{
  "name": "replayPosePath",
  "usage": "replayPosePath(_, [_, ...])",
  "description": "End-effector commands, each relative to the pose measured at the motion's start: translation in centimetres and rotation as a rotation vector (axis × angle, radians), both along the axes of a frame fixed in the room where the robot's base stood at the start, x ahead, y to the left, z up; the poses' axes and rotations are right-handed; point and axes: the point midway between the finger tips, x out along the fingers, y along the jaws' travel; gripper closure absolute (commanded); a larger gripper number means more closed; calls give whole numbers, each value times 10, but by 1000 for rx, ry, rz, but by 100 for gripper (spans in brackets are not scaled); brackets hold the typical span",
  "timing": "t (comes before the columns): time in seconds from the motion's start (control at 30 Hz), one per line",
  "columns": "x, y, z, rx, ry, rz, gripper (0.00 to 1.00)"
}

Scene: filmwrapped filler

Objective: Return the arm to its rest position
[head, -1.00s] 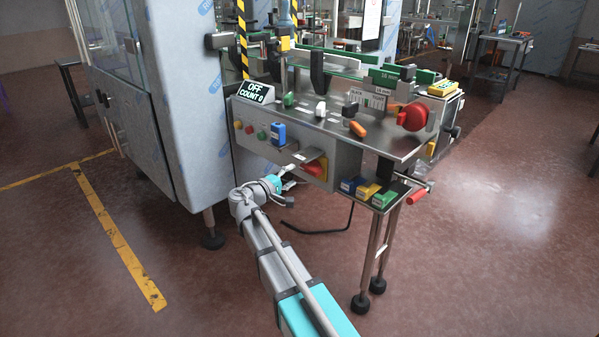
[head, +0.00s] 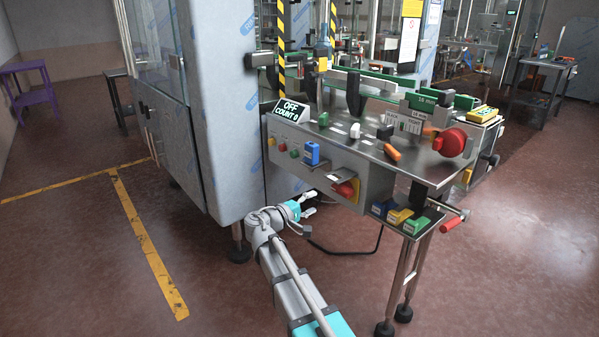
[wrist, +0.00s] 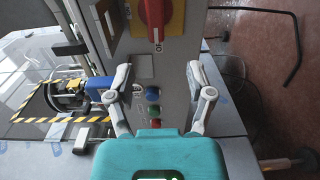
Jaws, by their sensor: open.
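My gripper (head: 310,204) is at the end of my arm, low in front of the machine's control panel in the head view. In the wrist view my gripper (wrist: 160,90) has its two fingers spread wide, with nothing between them. The panel face (wrist: 168,72) shows behind the fingers, with several coloured buttons and a red rotary switch (wrist: 153,12). The same red switch (head: 345,190) is above and to the right of my gripper in the head view. A blue padlock-like block (head: 312,152) is on the panel; I cannot tell if a finger touches anything.
A steel table (head: 420,165) carries a red knob (head: 450,142) and an orange handle (head: 392,152). Blue, yellow and green blocks (head: 400,216) sit on a low shelf. A tall machine cabinet (head: 215,100) stands to the left. Floor at front left is clear.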

Motion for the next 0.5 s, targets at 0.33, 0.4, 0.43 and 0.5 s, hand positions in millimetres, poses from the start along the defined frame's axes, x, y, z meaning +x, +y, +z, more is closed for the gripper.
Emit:
replayPosePath(0.33, [-36,-55,-47,245,90,-108,31])
replayPosePath(0.4, [-49,-68,-62,326,119,-140,31])
replayPosePath(0.43, [-55,-74,-68,362,132,-156,31])
replayPosePath(0.5, [-68,-84,-83,447,160,-190,31])
